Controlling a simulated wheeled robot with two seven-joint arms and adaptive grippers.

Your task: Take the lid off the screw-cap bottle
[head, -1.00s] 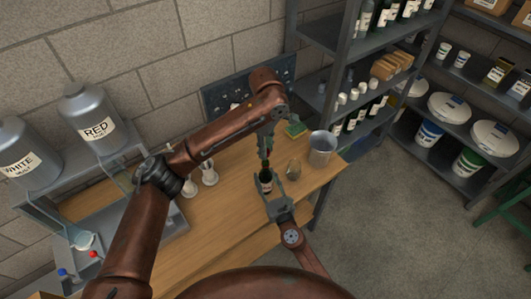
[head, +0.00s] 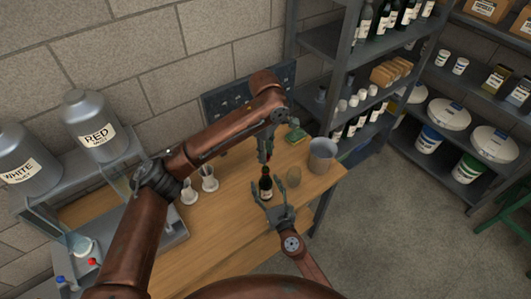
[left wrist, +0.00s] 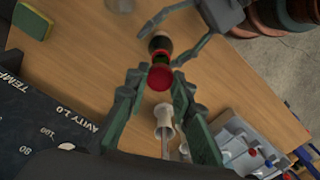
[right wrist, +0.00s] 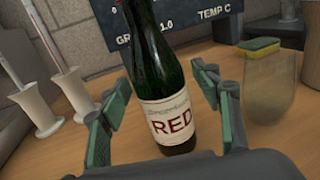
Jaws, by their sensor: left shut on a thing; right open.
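The dark green screw-cap bottle (head: 266,188) stands upright on the wooden table, with a cream "RED" label in the right wrist view (right wrist: 172,122). Its top is cut off there. My left gripper (head: 265,157) is above the bottle, pointing down, shut on the red lid (left wrist: 160,77). In the left wrist view the lid lies in line with the bottle's neck, and I cannot tell whether they touch. My right gripper (head: 271,207) is open and empty at the bottle's near side, its fingers apart from the glass.
A glass (head: 293,176) and a metal bucket (head: 321,156) stand right of the bottle. White cylinder holders (head: 209,178) are to the left. A sponge (head: 296,134) lies behind, before a dark board (head: 225,98).

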